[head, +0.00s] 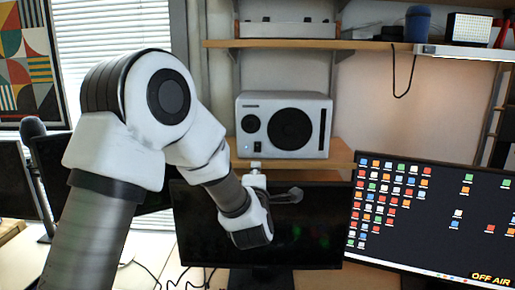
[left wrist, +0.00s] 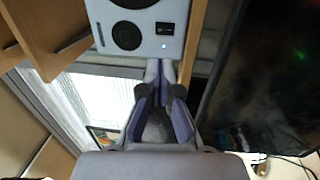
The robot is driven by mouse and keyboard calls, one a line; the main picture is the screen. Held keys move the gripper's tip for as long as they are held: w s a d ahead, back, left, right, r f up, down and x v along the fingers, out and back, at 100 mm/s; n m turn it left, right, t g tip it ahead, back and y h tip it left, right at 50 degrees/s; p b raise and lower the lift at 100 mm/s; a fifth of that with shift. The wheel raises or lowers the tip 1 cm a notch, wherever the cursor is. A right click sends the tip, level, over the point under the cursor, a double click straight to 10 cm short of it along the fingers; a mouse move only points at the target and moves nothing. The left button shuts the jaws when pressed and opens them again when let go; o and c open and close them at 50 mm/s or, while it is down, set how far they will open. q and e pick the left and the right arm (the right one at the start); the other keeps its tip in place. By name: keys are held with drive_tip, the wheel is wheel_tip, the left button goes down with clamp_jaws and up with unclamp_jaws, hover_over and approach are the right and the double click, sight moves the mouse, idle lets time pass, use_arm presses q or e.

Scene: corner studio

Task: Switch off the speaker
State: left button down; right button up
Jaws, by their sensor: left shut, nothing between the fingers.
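The speaker (head: 284,125) is a light grey box with a large dark round cone, a smaller one at left and a dark vertical strip at right. It stands on a wooden shelf. My left gripper (head: 256,167) is shut and empty, just below the speaker's front at the shelf edge. In the left wrist view the closed fingertips (left wrist: 160,66) point at the edge of the speaker (left wrist: 145,12), near a small bright light on its face. I cannot tell whether they touch it. My right gripper is out of view.
The wooden shelf (head: 341,158) carries the speaker. A dark monitor (head: 310,235) stands below, close to my left wrist. A lit monitor (head: 430,215) with icons and "OFF AIR" is at right. An upper shelf (head: 285,44) holds a grey device, with a cable hanging from it.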

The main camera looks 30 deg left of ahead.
sight(257, 145)
use_arm(q)
drive_tip(key=p+x, duration=0.4)
drive_tip(key=x, duration=0.6)
drive_tip(key=shift+w+a+r, duration=0.2)
drive_tip(key=shift+r, duration=0.05)
drive_tip(key=shift+w+a+f+p, duration=0.1)
drive_tip(key=shift+w+a+p, duration=0.15)
drive_tip(key=shift+w+p, duration=0.15)
